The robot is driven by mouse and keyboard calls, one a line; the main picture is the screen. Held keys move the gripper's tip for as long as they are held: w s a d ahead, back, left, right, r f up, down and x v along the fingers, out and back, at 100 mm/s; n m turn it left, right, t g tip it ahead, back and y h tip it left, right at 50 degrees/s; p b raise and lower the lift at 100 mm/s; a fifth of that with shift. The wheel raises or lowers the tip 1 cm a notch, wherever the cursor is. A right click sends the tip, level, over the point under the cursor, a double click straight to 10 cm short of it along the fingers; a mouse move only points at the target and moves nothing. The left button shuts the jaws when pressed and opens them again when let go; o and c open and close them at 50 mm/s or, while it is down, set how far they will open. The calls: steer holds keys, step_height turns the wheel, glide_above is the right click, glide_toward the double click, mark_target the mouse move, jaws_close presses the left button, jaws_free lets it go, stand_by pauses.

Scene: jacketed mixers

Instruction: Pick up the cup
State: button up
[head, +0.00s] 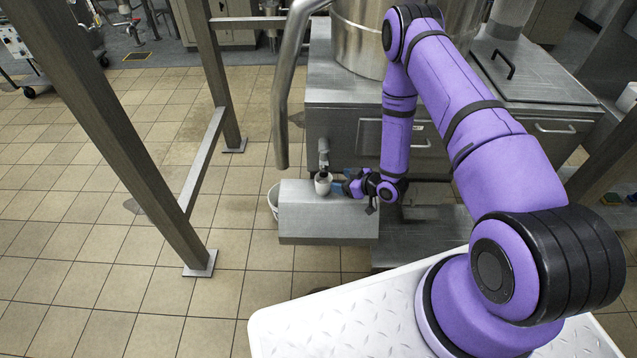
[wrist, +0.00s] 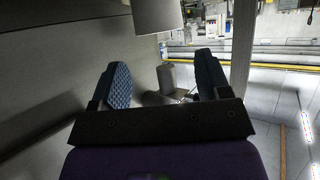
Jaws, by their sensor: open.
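The cup (head: 323,184) is small and pale. It stands upright on a low metal block (head: 328,222), below a grey spout (head: 323,150). In the wrist view, which looks upside down, the cup (wrist: 158,16) is cut off by the top edge; a grey cylinder (wrist: 167,77), likely the spout, shows between the fingers. My gripper (head: 342,181) is just right of the cup in the head view, its blue fingers towards it. In the wrist view my gripper (wrist: 163,72) is open, with nothing held. The cup appears beyond the fingertips; contact cannot be told.
A steel cabinet (head: 340,98) with a large vessel (head: 362,40) stands behind the block. A thick bent pipe (head: 283,100) hangs left of the spout. Metal frame legs (head: 120,125) stand at left; tiled floor lies open between.

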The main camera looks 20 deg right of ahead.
mark_target(317, 178)
steer(key=x, duration=0.3)
steer(key=shift+w+a+f, duration=0.1)
steer(key=shift+w+a, duration=0.1)
steer(key=shift+f+x, duration=0.15)
steer(key=shift+x, duration=1.25)
steer(key=shift+f+x, duration=0.15)
steer(key=shift+x, duration=1.2)
steer(key=shift+d, duration=0.15)
steer(key=shift+c, duration=0.2)
steer(key=c, duration=0.3)
